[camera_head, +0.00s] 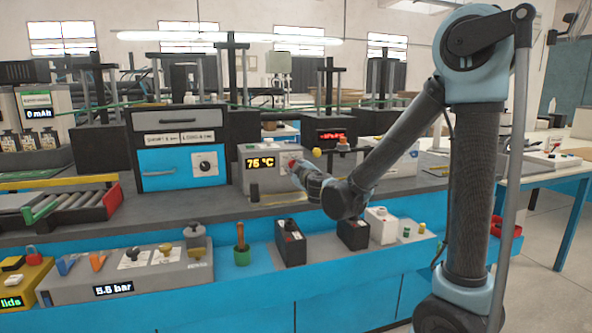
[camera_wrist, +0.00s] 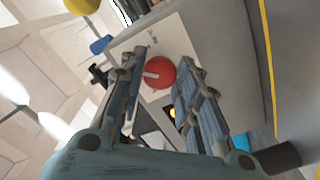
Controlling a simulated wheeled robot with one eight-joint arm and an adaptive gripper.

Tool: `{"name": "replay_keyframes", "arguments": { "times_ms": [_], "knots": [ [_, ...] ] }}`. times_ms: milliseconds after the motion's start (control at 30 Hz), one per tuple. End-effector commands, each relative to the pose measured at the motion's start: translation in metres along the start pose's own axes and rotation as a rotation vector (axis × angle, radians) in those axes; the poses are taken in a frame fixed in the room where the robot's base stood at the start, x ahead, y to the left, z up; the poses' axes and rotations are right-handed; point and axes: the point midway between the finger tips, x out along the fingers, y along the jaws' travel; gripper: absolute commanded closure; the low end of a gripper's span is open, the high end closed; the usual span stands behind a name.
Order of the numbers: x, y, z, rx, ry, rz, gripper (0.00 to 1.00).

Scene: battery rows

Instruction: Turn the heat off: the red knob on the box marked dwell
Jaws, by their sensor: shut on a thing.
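The grey box (camera_head: 262,183) with a yellow "75 °C" display stands on the bench in the head view. I cannot read a dwell mark on it. My gripper (camera_head: 302,172) is at the right part of its front face and hides much of that part. In the wrist view the round red knob (camera_wrist: 160,73), with a white pointer bar, is on a pale panel. It sits between the fingertips of my gripper (camera_wrist: 162,70), which is shut on it. The knob's pointer lies roughly across the line of the fingers.
A blue-fronted oven (camera_head: 165,168) with a dial stands left of the box. A device with a red display (camera_head: 331,136) stands behind my forearm. A yellow knob (camera_head: 316,153) is close above my gripper. Dark batteries (camera_head: 290,243) stand on the lower blue shelf.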

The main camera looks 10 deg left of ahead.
Motion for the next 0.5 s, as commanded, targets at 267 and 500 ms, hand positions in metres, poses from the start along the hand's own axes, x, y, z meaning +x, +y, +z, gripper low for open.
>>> {"name": "replay_keyframes", "arguments": {
  "times_ms": [267, 500],
  "knots": [
    [-0.0005, 0.0006, 0.0014, -0.261, -0.003, 0.002, 0.94],
    [-0.0007, 0.0004, 0.0014, -0.489, -0.002, 0.001, 0.94]
  ]
}}
